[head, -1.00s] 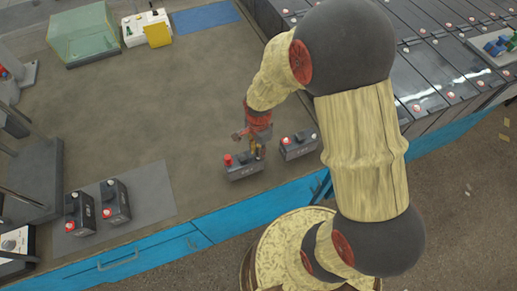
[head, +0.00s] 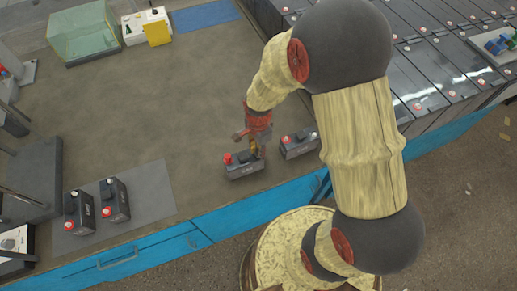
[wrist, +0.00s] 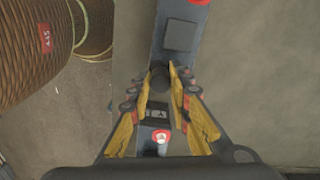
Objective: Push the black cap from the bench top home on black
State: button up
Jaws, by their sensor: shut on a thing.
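My gripper (wrist: 160,72) is shut on the black cap (wrist: 159,80), a small dark round piece between its yellow fingertips in the wrist view. In the head view my gripper (head: 256,153) is at the right end of a dark grey battery (head: 243,171). This battery also shows in the wrist view (wrist: 181,60), with the cap over or at its near end. A red cap (head: 228,159) is on the battery's other end. The terminal under the black cap is hidden, and I cannot tell how far down the cap sits.
A second battery (head: 299,146) stands close to the right. Two more batteries (head: 117,202) stand on a grey mat (head: 152,190) at the left. A clear box (head: 82,38) and a white box (head: 143,24) are at the back. The bench middle is clear.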

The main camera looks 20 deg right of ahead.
jog(key=shift+f, duration=0.55)
dwell(0.9)
jog(key=o, duration=0.8)
jog(key=shift+o, duration=1.3)
jog(key=shift+o, duration=1.3)
jog(key=shift+r+p, duration=2.5)
jog(key=shift+r, duration=1.05)
